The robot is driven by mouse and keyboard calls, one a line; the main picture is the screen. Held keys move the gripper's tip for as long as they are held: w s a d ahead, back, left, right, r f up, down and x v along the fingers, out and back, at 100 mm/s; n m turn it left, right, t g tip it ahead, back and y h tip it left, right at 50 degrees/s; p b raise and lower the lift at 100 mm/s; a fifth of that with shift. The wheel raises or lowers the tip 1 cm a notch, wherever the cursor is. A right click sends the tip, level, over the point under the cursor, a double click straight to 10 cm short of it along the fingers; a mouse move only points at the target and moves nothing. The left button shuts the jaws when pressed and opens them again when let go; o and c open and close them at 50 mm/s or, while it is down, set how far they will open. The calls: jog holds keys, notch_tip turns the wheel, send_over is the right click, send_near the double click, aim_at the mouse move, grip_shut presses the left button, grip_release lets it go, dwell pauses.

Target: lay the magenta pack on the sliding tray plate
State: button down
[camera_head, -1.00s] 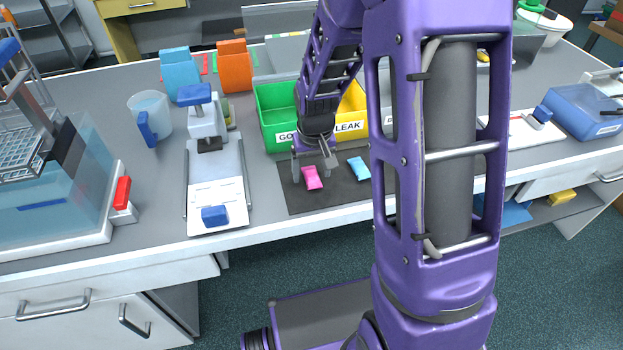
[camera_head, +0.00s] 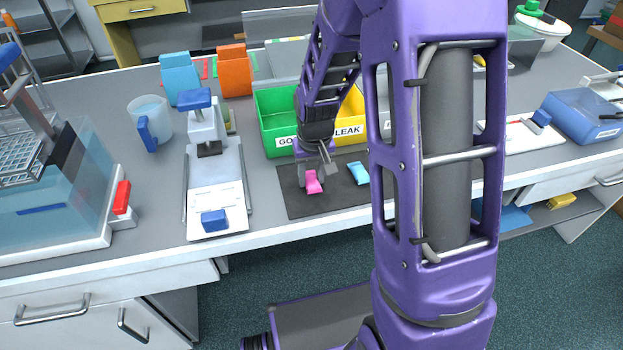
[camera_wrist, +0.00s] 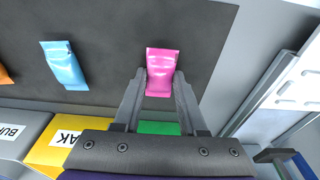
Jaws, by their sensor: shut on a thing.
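The magenta pack (camera_head: 314,183) is at the left part of the dark mat (camera_head: 292,203). My gripper (camera_head: 313,178) is shut on it from above. In the wrist view the pack (camera_wrist: 160,70) sits between both fingertips, which touch its sides; whether it is lifted off the mat I cannot tell. The sliding tray plate (camera_head: 214,196) is pale, with a blue knob (camera_head: 214,220) at its front end. It lies left of the mat, below a press-like stand with a blue top (camera_head: 196,99). The plate looks empty behind the knob.
A light-blue pack (camera_head: 358,172) lies on the mat right of the magenta one; the wrist view also shows an orange pack's edge (camera_wrist: 5,76). Green (camera_head: 278,122) and yellow (camera_head: 350,128) bins stand behind the mat. A jug (camera_head: 150,122) stands left of the press.

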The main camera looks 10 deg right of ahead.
notch_tip(320, 180, up, 9)
jog(key=p, duration=0.2)
notch_tip(320, 180, up, 2)
jog(key=r+n+g+y+b, duration=0.1)
jog(key=n+g+y, duration=0.1)
jog(key=n, duration=1.6)
send_over(215, 200)
jog(key=f, duration=0.5)
jog(key=f+b, duration=0.1)
jog(key=f, duration=0.3)
jog(key=shift+d+f+b, duration=0.2)
jog(key=shift+f+b, duration=0.1)
jog(key=shift+f, duration=0.1)
jog(key=shift+f, duration=0.1)
jog(key=shift+f, duration=0.15)
jog(key=shift+c, duration=2.3)
grip_release()
notch_tip(215, 200, up, 12)
jog(key=d+p, duration=0.1)
jog(key=p, duration=0.1)
jog(key=shift+d+r, duration=0.2)
jog(key=shift+d, duration=0.2)
